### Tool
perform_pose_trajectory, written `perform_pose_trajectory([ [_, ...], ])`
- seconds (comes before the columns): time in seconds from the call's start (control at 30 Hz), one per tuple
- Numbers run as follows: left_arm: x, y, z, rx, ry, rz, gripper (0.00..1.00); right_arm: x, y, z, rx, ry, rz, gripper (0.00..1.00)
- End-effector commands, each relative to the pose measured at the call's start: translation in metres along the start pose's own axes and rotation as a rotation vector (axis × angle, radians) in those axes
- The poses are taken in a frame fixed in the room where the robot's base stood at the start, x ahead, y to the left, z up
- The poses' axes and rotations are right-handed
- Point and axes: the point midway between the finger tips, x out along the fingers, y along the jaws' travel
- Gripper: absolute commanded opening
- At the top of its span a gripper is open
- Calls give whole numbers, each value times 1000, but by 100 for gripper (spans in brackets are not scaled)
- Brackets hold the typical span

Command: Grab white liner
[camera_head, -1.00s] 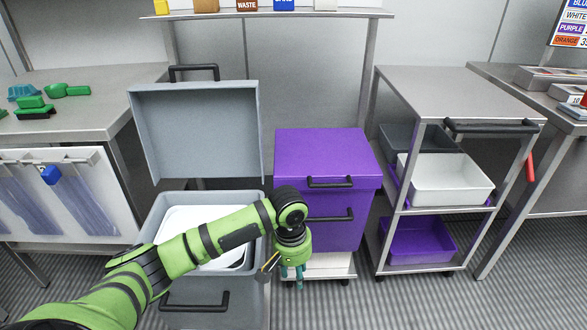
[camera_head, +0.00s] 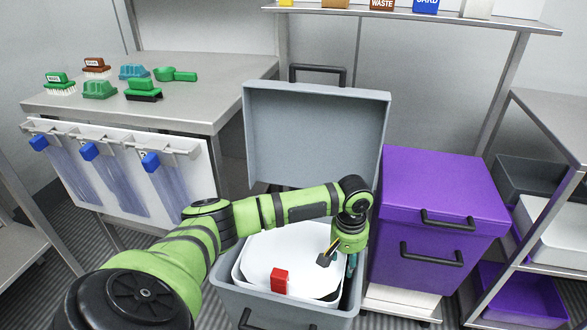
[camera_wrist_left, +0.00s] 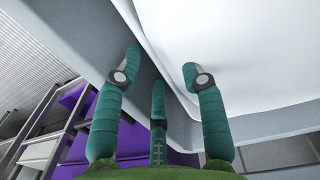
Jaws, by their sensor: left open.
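The white liner (camera_head: 275,250) sits inside an open grey drum (camera_head: 376,100), with a small red piece (camera_head: 280,280) at its front. My left gripper (camera_head: 350,264) is at the right side of the drum opening, beside the liner's right edge. In the left wrist view my left gripper (camera_wrist_left: 162,68) has its green fingers spread apart and empty. There the liner (camera_wrist_left: 235,50) fills the upper right and its edge runs near the fingers. I cannot tell whether they touch it. My forearm covers the back of the liner. My right gripper is out of view.
A closed purple drum (camera_head: 440,190) stands just right of the grey one. A steel table (camera_head: 190,108) with several brushes and scoops is at the left. A rack at the right holds grey, white and purple bins (camera_head: 520,305).

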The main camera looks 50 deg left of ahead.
Motion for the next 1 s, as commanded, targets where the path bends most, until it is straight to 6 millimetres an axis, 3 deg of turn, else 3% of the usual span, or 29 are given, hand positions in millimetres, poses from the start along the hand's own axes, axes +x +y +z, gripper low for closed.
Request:
perform_pose_trajectory([
  [0.5,59,1,0,1,1,-2,40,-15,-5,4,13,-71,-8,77],
  [0.77,62,1,0,1,2,-1,40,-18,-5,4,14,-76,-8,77],
  [0.8,62,1,0,1,2,-1,36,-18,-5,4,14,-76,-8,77],
  [0.9,62,1,0,1,2,-1,0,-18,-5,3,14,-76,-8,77],
  [1.0,62,1,0,1,1,-1,0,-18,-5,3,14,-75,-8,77],
])
